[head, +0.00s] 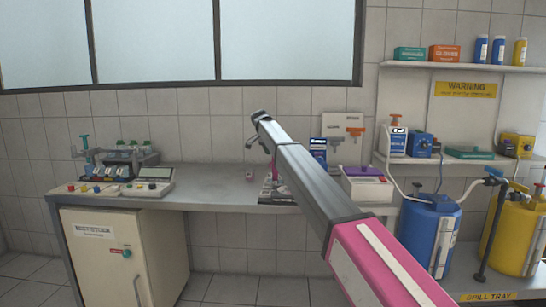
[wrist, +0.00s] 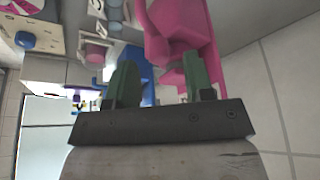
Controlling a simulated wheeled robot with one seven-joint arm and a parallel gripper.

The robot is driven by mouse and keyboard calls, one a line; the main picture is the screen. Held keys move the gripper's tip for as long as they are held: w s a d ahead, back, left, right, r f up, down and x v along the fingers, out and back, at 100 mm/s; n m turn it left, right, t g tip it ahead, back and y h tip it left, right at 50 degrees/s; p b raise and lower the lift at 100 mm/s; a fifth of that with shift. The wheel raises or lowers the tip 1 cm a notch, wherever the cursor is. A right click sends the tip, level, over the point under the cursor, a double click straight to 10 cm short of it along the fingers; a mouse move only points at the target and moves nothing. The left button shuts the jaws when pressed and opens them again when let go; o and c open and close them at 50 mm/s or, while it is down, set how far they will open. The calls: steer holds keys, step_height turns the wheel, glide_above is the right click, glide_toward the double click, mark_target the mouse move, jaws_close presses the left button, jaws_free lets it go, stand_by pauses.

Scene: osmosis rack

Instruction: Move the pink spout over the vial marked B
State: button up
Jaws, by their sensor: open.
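A large pink part (wrist: 178,28), which looks like the pink spout, fills the top middle of the wrist view. In the head view a thin pink piece (head: 274,166) shows just below my arm, mostly hidden by it. My gripper (wrist: 157,70) is open, with its two green fingers apart. The right finger is close to the pink part or overlaps it; I cannot tell if they touch. A blue part lies behind the gap. In the head view my gripper (head: 250,143) is small, above the bench. I cannot read a B on any vial.
A small pink-and-grey item (head: 250,176) stands on the bench (head: 215,185). A white box with a purple top (head: 366,184) stands to the right. Bare bench lies between.

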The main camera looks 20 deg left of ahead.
steer(key=v, duration=0.8)
steer(key=shift+r, duration=0.25)
